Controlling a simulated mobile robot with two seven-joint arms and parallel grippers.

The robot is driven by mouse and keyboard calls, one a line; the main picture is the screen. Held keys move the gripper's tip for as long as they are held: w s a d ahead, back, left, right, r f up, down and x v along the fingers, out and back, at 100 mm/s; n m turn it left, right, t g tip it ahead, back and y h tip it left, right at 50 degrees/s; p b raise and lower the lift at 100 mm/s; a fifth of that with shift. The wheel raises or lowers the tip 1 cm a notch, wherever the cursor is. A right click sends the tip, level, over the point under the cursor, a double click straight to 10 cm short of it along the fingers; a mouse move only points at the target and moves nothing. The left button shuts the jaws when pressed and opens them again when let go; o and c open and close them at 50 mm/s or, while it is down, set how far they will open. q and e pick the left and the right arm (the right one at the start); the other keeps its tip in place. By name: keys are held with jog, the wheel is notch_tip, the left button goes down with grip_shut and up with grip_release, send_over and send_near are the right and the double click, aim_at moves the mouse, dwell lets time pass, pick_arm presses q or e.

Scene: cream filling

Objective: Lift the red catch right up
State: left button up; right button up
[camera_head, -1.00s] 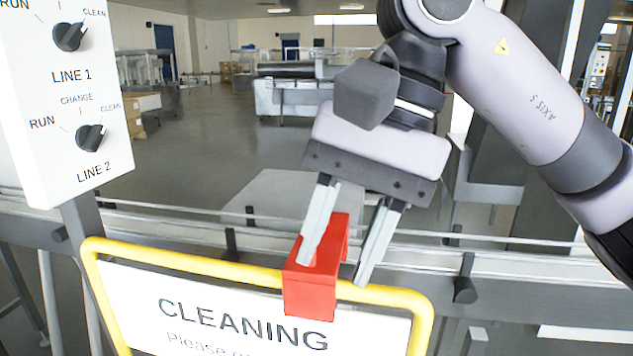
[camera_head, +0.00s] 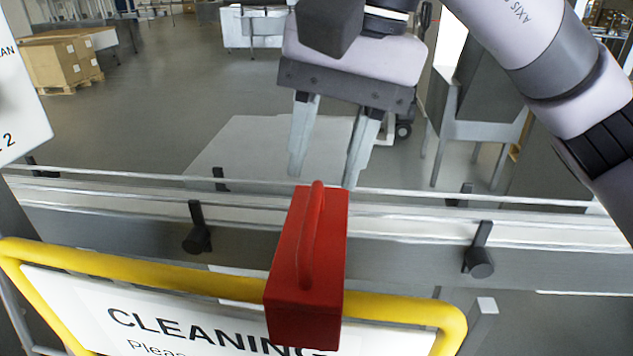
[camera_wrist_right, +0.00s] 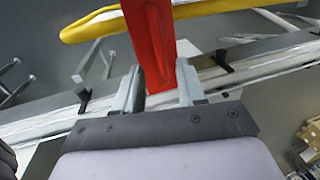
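The red catch (camera_head: 316,268) sits over the top bar of a yellow frame (camera_head: 205,284), in front of the white CLEANING sign (camera_head: 200,330). A raised, rounded red ridge runs along its upper side. My right gripper (camera_head: 326,172) is just beyond and above the catch's far end, fingers apart and pointing down. In the right wrist view, the far end of the catch (camera_wrist_right: 150,40) reaches toward the gap between the open fingertips (camera_wrist_right: 158,85). I cannot tell whether a finger touches it. My left gripper is not in view.
A metal rail (camera_head: 400,245) with black clamps (camera_head: 480,260) runs across behind the frame. A white switch panel (camera_head: 18,95) stands at the left edge. Cardboard boxes (camera_head: 62,65) and open floor lie farther back.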

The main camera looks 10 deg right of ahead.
aim_at(313, 206)
jog(key=shift+w+a+f, duration=0.1)
jog(key=shift+a+f, duration=0.1)
jog(key=shift+f, duration=0.85)
jog(key=shift+w+a+f, duration=0.1)
jog(key=shift+a+f, duration=0.1)
jog(key=shift+f, duration=0.85)
grip_shut()
jog(key=shift+r, duration=0.1)
